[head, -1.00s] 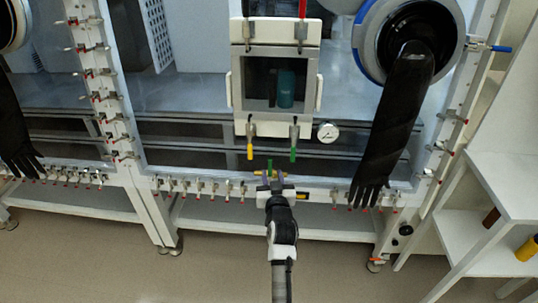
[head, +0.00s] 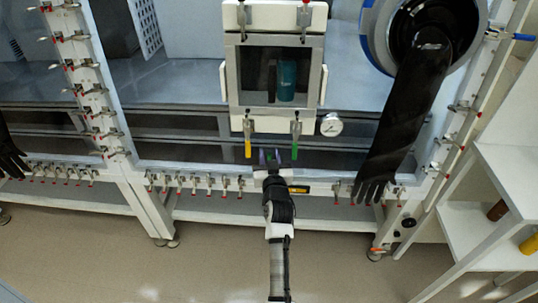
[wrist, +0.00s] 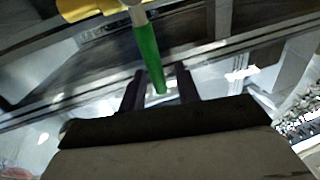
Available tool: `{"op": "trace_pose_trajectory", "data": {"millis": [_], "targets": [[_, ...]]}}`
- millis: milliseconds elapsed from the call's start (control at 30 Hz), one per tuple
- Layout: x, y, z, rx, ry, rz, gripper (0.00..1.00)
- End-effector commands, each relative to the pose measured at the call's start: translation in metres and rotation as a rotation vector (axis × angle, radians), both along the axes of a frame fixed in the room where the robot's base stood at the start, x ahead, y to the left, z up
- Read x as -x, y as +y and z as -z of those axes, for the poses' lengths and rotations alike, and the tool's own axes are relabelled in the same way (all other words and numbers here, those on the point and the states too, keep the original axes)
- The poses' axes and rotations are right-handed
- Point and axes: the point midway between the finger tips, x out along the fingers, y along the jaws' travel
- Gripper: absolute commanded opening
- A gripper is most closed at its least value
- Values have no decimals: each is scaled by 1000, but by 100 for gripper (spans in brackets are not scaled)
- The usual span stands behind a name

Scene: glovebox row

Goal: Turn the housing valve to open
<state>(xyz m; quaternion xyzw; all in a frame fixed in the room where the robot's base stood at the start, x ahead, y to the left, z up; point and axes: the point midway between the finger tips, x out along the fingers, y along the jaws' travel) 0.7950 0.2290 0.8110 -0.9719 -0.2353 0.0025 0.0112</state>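In the wrist view, a green lever handle (wrist: 149,55) hangs from a metal stem beside a yellow part (wrist: 90,8). I take this for the housing valve, but no label confirms it. My gripper (wrist: 160,92) has its two dark fingers apart, one on each side of the lower end of the green handle. I cannot tell whether either finger touches it. In the head view my gripper (head: 271,158) is at the front of the glovebox, below the small hatch box (head: 233,75), and its fingers hide much of the valve.
A black glove (head: 405,110) hangs further right. Small red-tipped valves line the lower rail.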

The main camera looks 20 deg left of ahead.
Motion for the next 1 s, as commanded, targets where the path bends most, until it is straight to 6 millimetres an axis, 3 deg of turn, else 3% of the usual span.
{"op": "trace_pose_trajectory", "data": {"millis": [33,300,767,1000], "targets": [[0,0,0,0,0,0,32],[0,0,0,0,0,0,0],[0,2,1,29,-8,-3,0],[3,12,2,147,-44,-18,0]]}}
